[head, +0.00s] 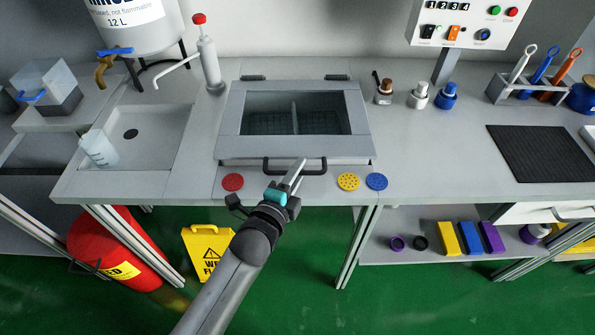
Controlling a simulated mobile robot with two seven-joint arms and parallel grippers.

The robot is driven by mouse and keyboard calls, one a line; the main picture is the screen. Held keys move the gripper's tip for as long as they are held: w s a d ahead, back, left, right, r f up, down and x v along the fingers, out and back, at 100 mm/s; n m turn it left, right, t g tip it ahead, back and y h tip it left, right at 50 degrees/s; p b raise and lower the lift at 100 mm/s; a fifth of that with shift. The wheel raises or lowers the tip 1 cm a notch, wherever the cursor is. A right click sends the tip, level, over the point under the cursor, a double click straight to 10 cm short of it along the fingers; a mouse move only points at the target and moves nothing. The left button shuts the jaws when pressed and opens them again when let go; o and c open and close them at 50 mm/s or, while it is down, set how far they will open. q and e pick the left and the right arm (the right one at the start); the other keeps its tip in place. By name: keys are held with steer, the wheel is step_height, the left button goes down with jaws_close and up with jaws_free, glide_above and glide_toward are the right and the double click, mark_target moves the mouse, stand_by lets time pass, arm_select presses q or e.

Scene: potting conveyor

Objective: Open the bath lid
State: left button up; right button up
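The bath (229,146) is set into the middle of the bench. Its lid (295,153) lies flat and looks shut, with hinges at the back edge. Through the lid's dark middle a divided inside with baskets shows; I cannot tell if this is a clear window. A black bar handle (312,172) is at the lid's front edge. My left gripper (298,170) comes from below, its fingertips overlapping the handle in the picture. The fingers look close together; whether they grip the handle or are in front of it is unclear. My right gripper is not in view.
Red (232,182), yellow (348,182) and blue (377,181) discs lie along the bench's front edge. A red-topped pump bottle (208,62) stands left of the bath. Small bottles (418,97) stand to its right. A black mat (540,153) lies further right.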

arm_select(q)
jaws_close()
stand_by(1.4)
